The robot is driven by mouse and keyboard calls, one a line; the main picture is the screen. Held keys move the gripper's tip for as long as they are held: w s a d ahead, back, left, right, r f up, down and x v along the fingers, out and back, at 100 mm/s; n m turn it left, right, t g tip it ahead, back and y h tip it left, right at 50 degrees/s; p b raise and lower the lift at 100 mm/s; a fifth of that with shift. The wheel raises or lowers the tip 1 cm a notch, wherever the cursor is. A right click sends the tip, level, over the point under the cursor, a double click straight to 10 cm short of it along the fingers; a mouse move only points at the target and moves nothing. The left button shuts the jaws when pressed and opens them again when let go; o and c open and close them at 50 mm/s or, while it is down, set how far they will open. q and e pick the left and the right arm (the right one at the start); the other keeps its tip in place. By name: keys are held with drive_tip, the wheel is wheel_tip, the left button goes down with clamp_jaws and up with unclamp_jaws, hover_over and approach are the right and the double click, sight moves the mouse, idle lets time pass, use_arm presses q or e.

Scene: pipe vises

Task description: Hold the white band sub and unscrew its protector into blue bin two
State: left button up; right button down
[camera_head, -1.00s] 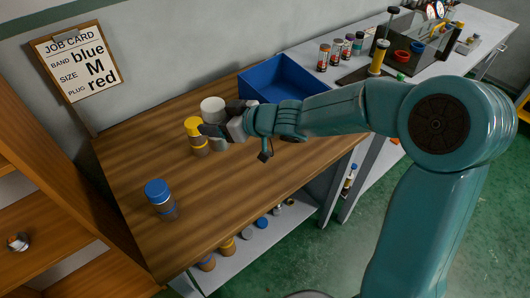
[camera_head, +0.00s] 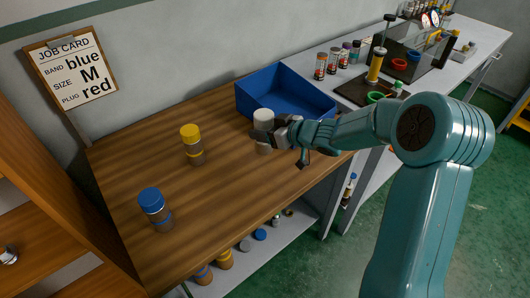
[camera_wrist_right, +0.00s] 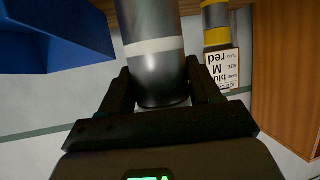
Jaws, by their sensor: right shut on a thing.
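The white band sub is a grey cylinder with a white top (camera_head: 263,117). In the right wrist view the cylinder (camera_wrist_right: 158,75) shows a white band around it. My right gripper (camera_head: 264,136) is shut on the sub, with one finger on each side of it in the wrist view. The sub is roughly upright in front of the blue bin (camera_head: 300,107); I cannot tell whether its base touches the table. The bin is open-topped, and no number shows on it. It also shows in the wrist view (camera_wrist_right: 65,35). My left gripper is out of view.
A yellow-capped sub (camera_head: 192,147) and a blue-capped sub (camera_head: 155,207) stand on the wooden table (camera_head: 215,205).

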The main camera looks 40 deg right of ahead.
sight(265, 147)
wheel_tip(265, 147, down, 7)
drive_tip(key=shift+w+b, duration=0.1)
drive_tip(key=shift+b, duration=0.3)
drive_tip(key=shift+f, duration=0.1)
drive_tip(key=shift+c, duration=1.1)
unclamp_jaws()
drive_tip(key=shift+f, duration=0.1)
